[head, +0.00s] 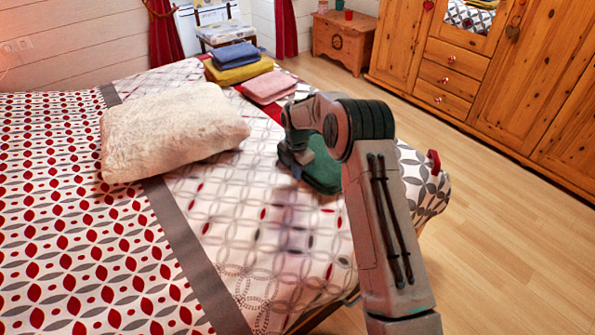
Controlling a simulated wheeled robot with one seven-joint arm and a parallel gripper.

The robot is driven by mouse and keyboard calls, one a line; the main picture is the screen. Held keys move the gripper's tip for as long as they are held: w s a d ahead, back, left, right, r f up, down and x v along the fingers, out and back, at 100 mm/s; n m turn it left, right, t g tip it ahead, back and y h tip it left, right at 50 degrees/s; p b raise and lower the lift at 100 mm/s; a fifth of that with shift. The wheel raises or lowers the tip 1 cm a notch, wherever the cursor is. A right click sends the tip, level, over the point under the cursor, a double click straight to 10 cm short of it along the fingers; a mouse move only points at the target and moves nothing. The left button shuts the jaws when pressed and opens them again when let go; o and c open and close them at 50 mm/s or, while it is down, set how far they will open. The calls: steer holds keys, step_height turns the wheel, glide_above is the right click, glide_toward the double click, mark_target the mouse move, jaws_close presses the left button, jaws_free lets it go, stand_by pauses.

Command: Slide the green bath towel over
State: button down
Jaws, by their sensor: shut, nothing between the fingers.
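The green bath towel (322,174) lies folded on the bed near its right edge, partly hidden behind my arm. My gripper (292,172) is at the towel's left side, pointing down close to the bed. The fingers are small and partly hidden, and appear shut with nothing held. I cannot tell whether they touch the towel.
A pink towel (270,87) lies farther back on the bed. Beside it are a yellow towel (238,72) and a blue towel (236,54), stacked. A cream fluffy pillow (170,135) lies to the left. A wooden chest (343,42) and wardrobe (500,80) stand beyond the open floor.

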steer(key=shift+s+a, duration=1.1)
steer(key=shift+a, duration=0.15)
steer(key=s+d+r+m+t+p, duration=0.1)
steer(key=s+d+r+m+p, duration=0.2)
steer(key=r, duration=0.8)
steer(key=s+d+r+m+p, duration=0.2)
steer(key=s+r+m, duration=0.15)
steer(key=r, duration=0.85)
steer(key=s+d+r+m+p, duration=0.3)
steer(key=s+d+r+m, duration=0.25)
steer(key=s+r, duration=0.35)
steer(key=s+d+r+m+t+p, duration=0.1)
steer(key=s+d+r+m+p, duration=0.1)
steer(key=s+m, duration=0.5)
steer(key=s+d+r+m+p, duration=0.1)
steer(key=s+d+m+p, duration=0.2)
steer(key=s+m, duration=0.4)
steer(key=s+d, duration=0.1)
steer(key=s, duration=0.6)
steer(key=shift+s+d+r+m+t, duration=0.2)
steer(key=shift+s+r+m+t, duration=0.1)
steer(key=shift+s+r+t, duration=0.1)
